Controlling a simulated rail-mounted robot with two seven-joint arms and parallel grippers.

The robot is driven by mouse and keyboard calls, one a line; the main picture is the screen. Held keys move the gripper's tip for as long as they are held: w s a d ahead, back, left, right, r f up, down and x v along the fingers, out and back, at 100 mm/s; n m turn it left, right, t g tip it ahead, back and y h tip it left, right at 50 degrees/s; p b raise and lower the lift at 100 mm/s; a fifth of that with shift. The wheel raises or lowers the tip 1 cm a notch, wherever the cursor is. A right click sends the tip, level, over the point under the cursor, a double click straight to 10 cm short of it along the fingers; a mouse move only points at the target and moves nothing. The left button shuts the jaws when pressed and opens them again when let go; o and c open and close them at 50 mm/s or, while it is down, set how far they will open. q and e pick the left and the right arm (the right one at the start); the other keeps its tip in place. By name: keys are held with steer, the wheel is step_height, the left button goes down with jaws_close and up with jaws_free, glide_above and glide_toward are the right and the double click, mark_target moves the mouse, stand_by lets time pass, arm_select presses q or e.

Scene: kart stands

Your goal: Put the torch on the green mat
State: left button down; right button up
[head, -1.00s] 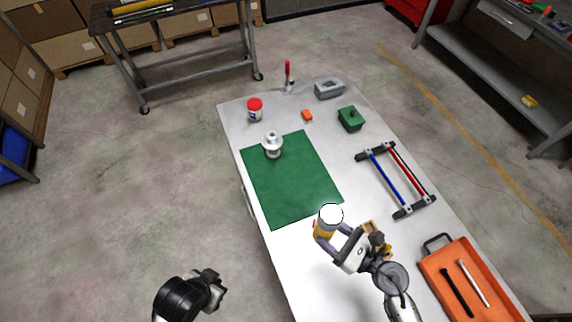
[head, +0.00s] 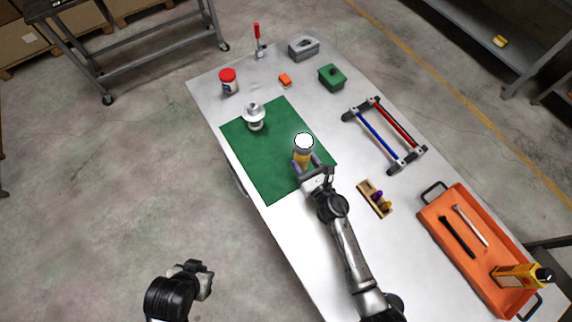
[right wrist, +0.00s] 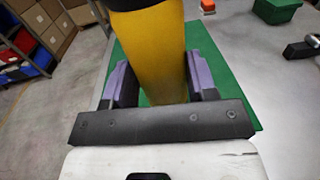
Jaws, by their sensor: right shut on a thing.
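The torch (head: 303,143) has a yellow body and a round white end facing up. My right gripper (head: 306,165) is shut around its body; in the right wrist view the yellow body (right wrist: 150,55) stands between the two purple fingers. The green mat (head: 264,172) lies flat on the table. In the head view the torch is over the mat's right part, near its right edge; I cannot tell whether its base touches the mat. My left gripper (head: 198,278) hangs off the table's left side, over the floor, and its jaws are unclear.
A silver-white part (head: 254,118) stands on the mat's far left. A red-lidded jar (head: 229,82), orange block (head: 285,80) and green box (head: 332,77) lie beyond. Right are a blue-and-red bar frame (head: 376,133), wooden holder (head: 372,199) and orange tray (head: 448,252).

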steer(key=a+f+b, duration=0.1)
steer(key=w+a+f+b, duration=0.1)
steer(key=a, duration=0.1)
steer(key=w+a+f+b, duration=0.1)
steer(key=a, duration=0.1)
steer(key=shift+w+a+f, duration=0.1)
steer(key=shift+w+f, duration=0.1)
steer(key=shift+w, duration=0.05)
steer(key=shift+f+b, duration=1.65)
steer(key=shift+f, duration=0.3)
steer(key=shift+f, duration=0.15)
steer(key=shift+f+b, duration=0.1)
steer(key=shift+b, duration=0.2)
steer(key=o, duration=1.1)
steer(key=shift+c, duration=0.2)
